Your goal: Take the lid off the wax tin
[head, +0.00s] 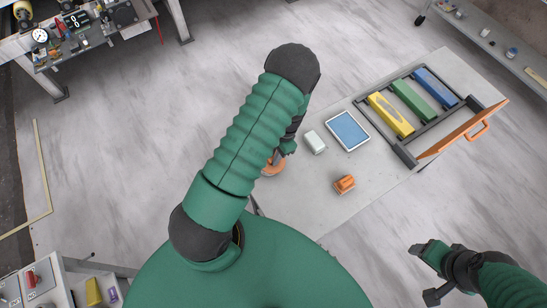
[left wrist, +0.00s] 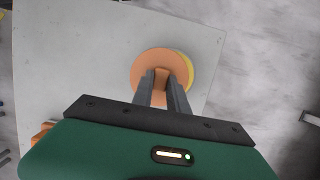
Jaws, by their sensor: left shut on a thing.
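The round orange lid (left wrist: 141,68) has a small raised grip in its middle. My left gripper (left wrist: 163,82) is shut on that grip, seen from above in the left wrist view. A yellow crescent of the wax tin (left wrist: 189,66) shows past the lid's right edge, so lid and tin look out of line; I cannot tell if they touch. In the head view the lid (head: 272,168) is mostly hidden behind my left arm, close to the slab's left edge. My right gripper (head: 427,250) is off the slab at the lower right, apart from everything; its jaw gap is unclear.
On the pale slab (head: 300,205) lie a white block (head: 315,142), a blue-topped tablet (head: 347,131) and a small orange object (head: 344,184). A dark rack with yellow (head: 390,114), green and blue blocks and an orange-handled flap (head: 466,128) fills the far right end.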

